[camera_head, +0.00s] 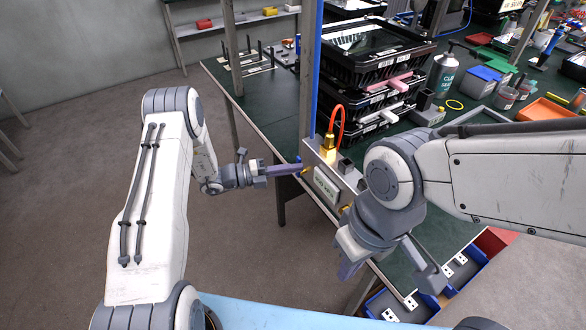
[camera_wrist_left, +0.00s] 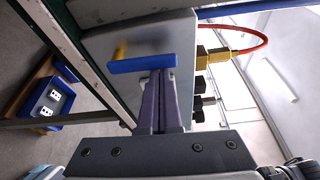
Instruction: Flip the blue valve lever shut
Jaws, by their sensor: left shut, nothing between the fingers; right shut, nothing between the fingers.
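The blue valve lever (camera_wrist_left: 145,63) shows in the left wrist view as a short bar across the front of a grey panel, with a yellow stem (camera_wrist_left: 121,50) at its left part. My left gripper (camera_wrist_left: 161,78) is shut and empty. Its tips are at the lever's lower edge in that view; I cannot tell whether they touch it. My right gripper (camera_head: 350,268) is shut and empty, pointing down in front of the bench.
The grey panel (camera_head: 327,186) with a white label stands at the bench edge. A brass fitting (camera_head: 328,146) with an orange hose (camera_head: 339,113) rises from it. Stacked black crates (camera_head: 375,62) stand behind. Blue bins (camera_head: 468,268) lie below the right arm.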

